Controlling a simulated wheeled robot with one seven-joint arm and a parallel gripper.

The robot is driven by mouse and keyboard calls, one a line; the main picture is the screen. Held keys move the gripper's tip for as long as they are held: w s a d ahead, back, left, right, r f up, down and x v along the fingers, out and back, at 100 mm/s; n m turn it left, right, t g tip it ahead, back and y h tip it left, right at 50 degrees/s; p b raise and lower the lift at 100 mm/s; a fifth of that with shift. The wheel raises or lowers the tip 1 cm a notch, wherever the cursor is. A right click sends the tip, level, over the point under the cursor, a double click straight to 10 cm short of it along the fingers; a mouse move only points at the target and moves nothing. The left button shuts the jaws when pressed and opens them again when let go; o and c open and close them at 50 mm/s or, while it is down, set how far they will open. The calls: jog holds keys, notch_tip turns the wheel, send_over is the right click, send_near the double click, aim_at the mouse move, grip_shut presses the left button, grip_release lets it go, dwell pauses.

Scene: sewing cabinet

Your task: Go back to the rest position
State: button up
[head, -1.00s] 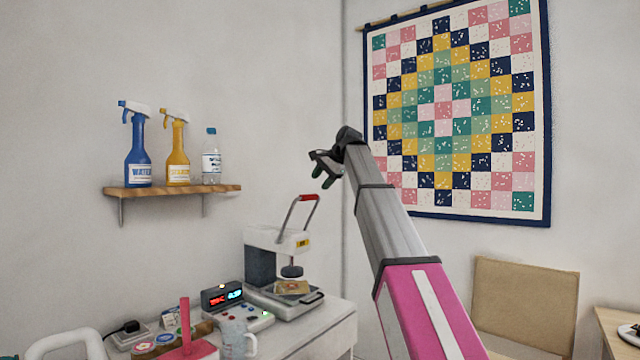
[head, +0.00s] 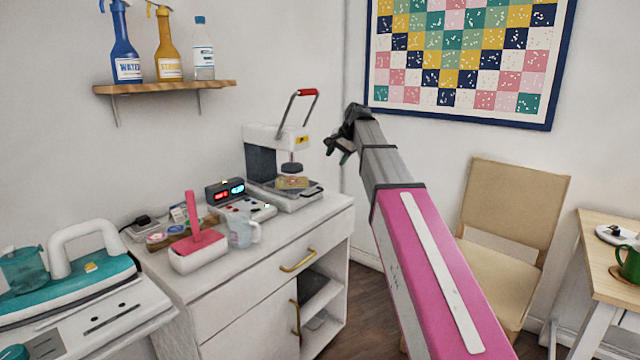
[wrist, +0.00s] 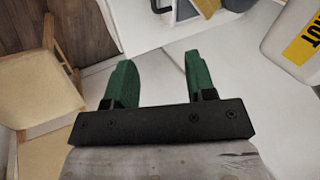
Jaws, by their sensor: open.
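My gripper (head: 340,149) is at the end of my raised, outstretched arm, in the air to the right of the heat press (head: 283,165). In the wrist view my gripper (wrist: 157,75) shows two green fingers spread wide apart. Nothing is between them. The press has a red-tipped lever standing up, and a small tan patterned piece (head: 292,182) lies on its lower plate.
A teal iron (head: 95,268) is at left. A tan chair (head: 515,205) and wooden table (head: 608,268) are right. A shelf (head: 165,87) holds bottles.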

jog(key=s+d+f+n+g+h, duration=0.1)
jog(key=s+d+f, duration=0.15)
jog(key=f, duration=0.55)
jog(key=s+d+f, duration=0.2)
jog(key=s+f, duration=0.1)
jog(key=f, duration=0.6)
jog(key=s+d+f+n+g+h, duration=0.1)
jog(key=s+d+f, duration=0.3)
jog(key=s+f, duration=0.8)
jog(key=s+d+f+n+g+h, duration=0.2)
jog(key=s+d+f+n, duration=0.2)
jog(key=s+f, duration=0.8)
notch_tip(320, 180, down, 4)
jog(key=shift+s+d+r, duration=0.2)
jog(key=shift+s+r, duration=0.05)
jog(key=shift+s, duration=0.05)
jog(key=shift+c, duration=0.4)
